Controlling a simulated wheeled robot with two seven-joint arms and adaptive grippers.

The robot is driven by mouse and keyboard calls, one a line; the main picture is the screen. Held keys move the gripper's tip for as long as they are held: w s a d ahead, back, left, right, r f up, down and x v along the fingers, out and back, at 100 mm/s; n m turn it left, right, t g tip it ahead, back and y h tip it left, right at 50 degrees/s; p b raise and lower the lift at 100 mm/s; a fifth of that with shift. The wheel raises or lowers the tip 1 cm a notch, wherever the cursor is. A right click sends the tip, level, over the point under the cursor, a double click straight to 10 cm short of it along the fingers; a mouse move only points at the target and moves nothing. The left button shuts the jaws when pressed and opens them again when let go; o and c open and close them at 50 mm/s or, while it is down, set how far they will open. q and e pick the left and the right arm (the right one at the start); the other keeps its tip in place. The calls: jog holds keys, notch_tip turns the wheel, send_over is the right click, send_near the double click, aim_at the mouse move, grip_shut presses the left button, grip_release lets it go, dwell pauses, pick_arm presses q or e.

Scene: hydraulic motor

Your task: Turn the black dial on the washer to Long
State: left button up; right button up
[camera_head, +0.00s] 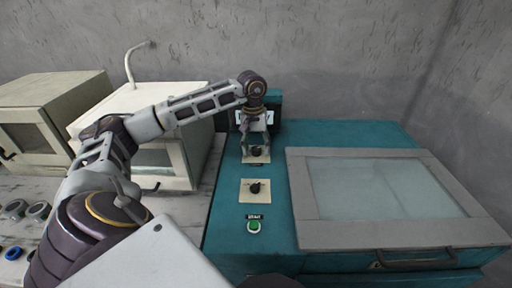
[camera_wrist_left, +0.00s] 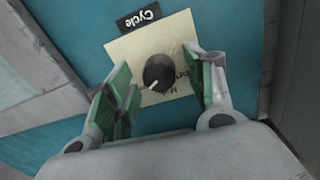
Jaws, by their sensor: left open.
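The teal washer (camera_head: 228,208) has two black dials on pale square plates. The far black dial (camera_head: 257,151) is under my left gripper (camera_head: 256,146), which points down with its fingers apart on either side of it. In the left wrist view this dial (camera_wrist_left: 158,72) lies between the two open green-padded fingers, beneath a black "Cycle" label (camera_wrist_left: 139,18). Its white mark points toward the lower left of that picture. The plate's lettering is partly hidden, and I cannot read "Long". The near black dial (camera_head: 256,187) is uncovered. My right gripper is out of view.
A green start button (camera_head: 254,227) sits in front of the near dial. A grey-framed glass lid (camera_head: 300,205) covers the washer's right side. Cream box-shaped appliances (camera_head: 180,105) stand to the left, and a grey wall (camera_head: 330,55) rises behind.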

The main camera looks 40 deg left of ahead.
aim_at(254, 148)
pick_arm(q)
notch_tip(254, 148, up, 12)
jog(key=shift+s+a+f, duration=0.2)
jog(key=shift+a, duration=0.05)
dwell(0.5)
dwell(0.6)
